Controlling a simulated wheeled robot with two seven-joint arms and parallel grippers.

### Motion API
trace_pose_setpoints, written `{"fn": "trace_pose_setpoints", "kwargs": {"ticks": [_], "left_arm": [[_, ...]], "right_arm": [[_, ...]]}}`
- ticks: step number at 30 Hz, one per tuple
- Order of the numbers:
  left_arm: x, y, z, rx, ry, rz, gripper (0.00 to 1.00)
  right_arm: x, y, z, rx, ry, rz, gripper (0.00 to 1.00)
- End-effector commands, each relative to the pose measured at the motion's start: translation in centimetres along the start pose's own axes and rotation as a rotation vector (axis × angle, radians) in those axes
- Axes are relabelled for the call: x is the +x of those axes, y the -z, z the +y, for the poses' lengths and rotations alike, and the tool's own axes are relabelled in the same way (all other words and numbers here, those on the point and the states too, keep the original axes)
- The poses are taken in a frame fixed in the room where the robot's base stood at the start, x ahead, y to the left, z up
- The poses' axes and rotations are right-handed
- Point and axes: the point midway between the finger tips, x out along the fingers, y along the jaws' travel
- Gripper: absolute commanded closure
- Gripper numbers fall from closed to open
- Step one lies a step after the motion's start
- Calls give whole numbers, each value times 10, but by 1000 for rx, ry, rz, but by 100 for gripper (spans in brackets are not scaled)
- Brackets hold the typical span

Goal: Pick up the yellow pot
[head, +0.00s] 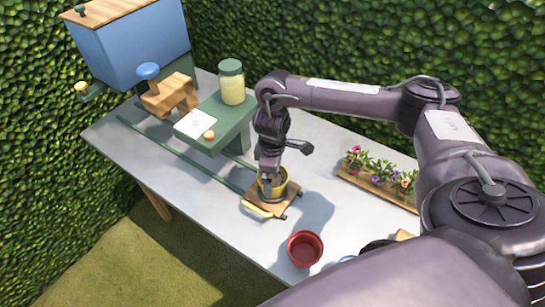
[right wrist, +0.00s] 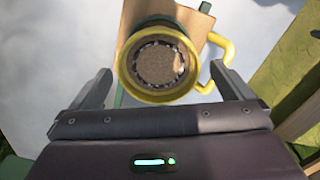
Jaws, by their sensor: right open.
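The yellow pot (head: 279,188) stands on a small wooden board (head: 254,212) on the grey table, under my right gripper (head: 270,174). In the right wrist view the pot (right wrist: 122,78) shows its round yellow rim, with brown soil inside. My right gripper (right wrist: 162,80) is open there, its two fingers apart on either side of the pot's near rim. I cannot tell whether a finger touches it. A yellow handle (right wrist: 221,58) sticks out at the right. My left gripper is not in view.
A red pot (head: 305,249) stands near the table's front edge. A planter with flowers (head: 378,178) is at the right. A green stand (head: 218,133) with a jar (head: 231,82) and a blue box (head: 130,50) are at the back left. Green rails (head: 180,155) run along the table.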

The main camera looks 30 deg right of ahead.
Motion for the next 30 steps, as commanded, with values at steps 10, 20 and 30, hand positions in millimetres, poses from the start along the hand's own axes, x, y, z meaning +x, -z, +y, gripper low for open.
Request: {"fn": "trace_pose_setpoints", "kwargs": {"ticks": [10,20,30], "left_arm": [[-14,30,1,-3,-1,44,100],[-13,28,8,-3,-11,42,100],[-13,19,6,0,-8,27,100]], "right_arm": [[38,-1,-3,0,1,-1,0],[38,-1,-2,0,1,0,18],[37,-1,-2,1,0,1,57]]}}
